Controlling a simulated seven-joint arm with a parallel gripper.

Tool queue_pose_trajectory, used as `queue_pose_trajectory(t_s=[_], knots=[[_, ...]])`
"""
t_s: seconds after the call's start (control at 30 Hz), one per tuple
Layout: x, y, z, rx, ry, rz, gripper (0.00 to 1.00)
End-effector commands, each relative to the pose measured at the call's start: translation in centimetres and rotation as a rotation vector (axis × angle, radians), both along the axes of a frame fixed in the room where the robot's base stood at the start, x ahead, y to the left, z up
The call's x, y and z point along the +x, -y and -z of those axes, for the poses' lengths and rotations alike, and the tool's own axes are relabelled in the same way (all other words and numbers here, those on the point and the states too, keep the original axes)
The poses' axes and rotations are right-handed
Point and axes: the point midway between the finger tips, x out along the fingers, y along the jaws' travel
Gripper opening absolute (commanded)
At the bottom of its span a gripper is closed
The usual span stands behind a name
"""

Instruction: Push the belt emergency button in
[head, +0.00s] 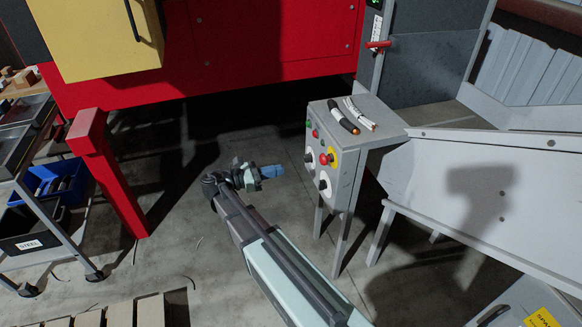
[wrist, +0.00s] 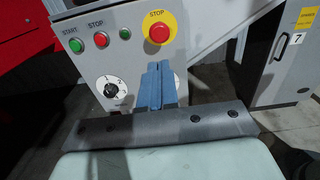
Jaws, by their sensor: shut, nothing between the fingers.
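The emergency button is a red mushroom head (head: 325,158) on a yellow disc, on the front of a grey control box (head: 346,180). In the wrist view the red button (wrist: 159,33) sits on its yellow STOP disc (wrist: 172,21). My gripper (head: 272,171) is shut and empty, its blue fingers pointing at the box, with a gap to it in the head view. In the wrist view my blue fingertips (wrist: 158,66) appear just below the button, in line with it. The fingers hide part of the panel under it.
The panel also has a green START button (wrist: 76,45), a smaller red STOP button (wrist: 101,39), a green lamp (wrist: 125,33) and a black selector knob (wrist: 110,86). Cable pieces (head: 345,118) lie on the box top. A grey chute (head: 470,180) stands right of it.

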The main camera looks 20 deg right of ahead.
Motion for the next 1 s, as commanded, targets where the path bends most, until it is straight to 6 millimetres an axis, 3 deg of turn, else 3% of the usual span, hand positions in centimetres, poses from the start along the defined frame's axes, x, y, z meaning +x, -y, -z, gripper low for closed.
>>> queue_pose_trajectory(t_s=[0.6,0.8,1.0], knots=[[0.1,10.0,0.0,0.000,0.001,0.001,0.00],[0.1,12.1,0.0,0.000,0.000,0.000,0.00],[0.2,13.0,0.0,0.000,0.000,-0.002,0.00]])
